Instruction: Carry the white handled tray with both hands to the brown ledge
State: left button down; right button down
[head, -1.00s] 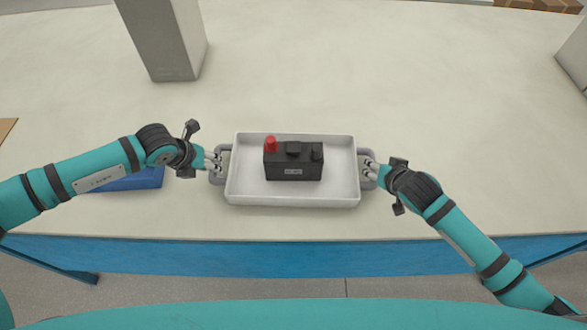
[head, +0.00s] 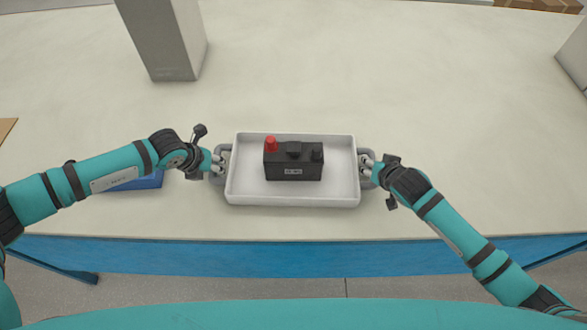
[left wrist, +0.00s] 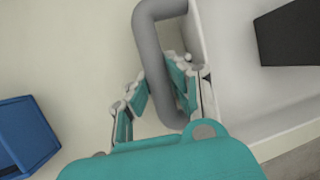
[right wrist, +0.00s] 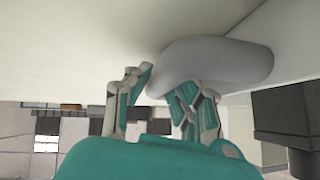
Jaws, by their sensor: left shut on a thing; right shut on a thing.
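The white tray (head: 240,190) sits at the middle of the pale table, near its front edge, with a grey handle at each end. A black battery (head: 293,165) with a red terminal cap stands inside it. My left gripper (head: 217,165) is shut on the left handle, which shows between its fingers in the left wrist view (left wrist: 165,70). My right gripper (head: 367,168) is shut on the right handle, which shows large in the right wrist view (right wrist: 215,62). I cannot tell whether the tray touches the table. I see no clear brown ledge; a brown strip (head: 6,128) shows at the far left edge.
A blue bin (head: 140,182) is partly hidden under my left arm. A grey block (head: 165,40) stands at the back left. Another grey object (head: 574,55) is at the right edge, and brown boxes (head: 540,5) are at the top right. The table behind the tray is clear.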

pick_arm(q)
jog(key=shift+a, duration=0.15)
pick_arm(e)
jog(key=shift+d, duration=0.1)
